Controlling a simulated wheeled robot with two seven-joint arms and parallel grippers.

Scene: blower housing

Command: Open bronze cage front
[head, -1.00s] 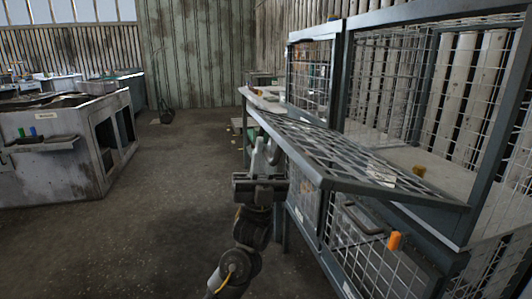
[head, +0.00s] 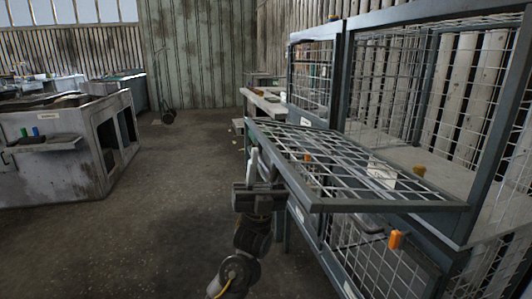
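The cage front (head: 312,207) is a mesh panel in a blue-grey frame; it does not look bronze. It is swung down and juts out nearly level from the open upper cage (head: 485,125). My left gripper (head: 262,164) is at the panel's outer left edge, with one pale finger upright beside the frame. The other finger is mostly hidden by the panel edge, so I cannot tell whether the gripper is open, shut or touching the frame. My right gripper is not in view.
A lower mesh cage with an orange latch (head: 395,240) stands under the panel. A small ochre object (head: 419,171) lies inside the upper cage. A bench (head: 264,102) stands beyond. A grey metal cabinet (head: 55,165) is at left. The floor (head: 165,215) between is clear.

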